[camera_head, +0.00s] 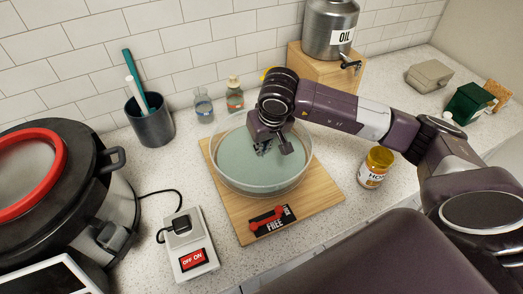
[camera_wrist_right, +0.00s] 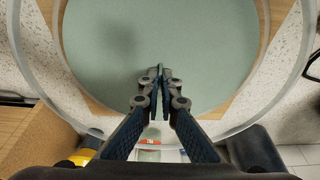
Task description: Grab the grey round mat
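The grey round mat (camera_head: 235,160) is a flat grey-green disc inside a clear round bowl (camera_head: 216,178). It fills most of the wrist view (camera_wrist_right: 205,45) and looks flat. My right gripper (camera_head: 273,148) points down inside the bowl, over the mat. In the wrist view my right gripper (camera_wrist_right: 160,80) has its fingertips almost together, with only a thin slit between them. I see nothing held there. A soft shadow lies on the mat to the left of the fingertips. The exact height above the mat is unclear. My left gripper is not in view.
The bowl stands on a wooden board (camera_head: 300,203) with a red-and-black label. A yellow-lidded jar (camera_head: 375,168) stands to the right. Behind are two small bottles (camera_head: 203,106) and an oil can (camera_head: 329,25) on a wooden block. A switch box (camera_head: 188,245) and large cooker (camera_head: 60,190) are left.

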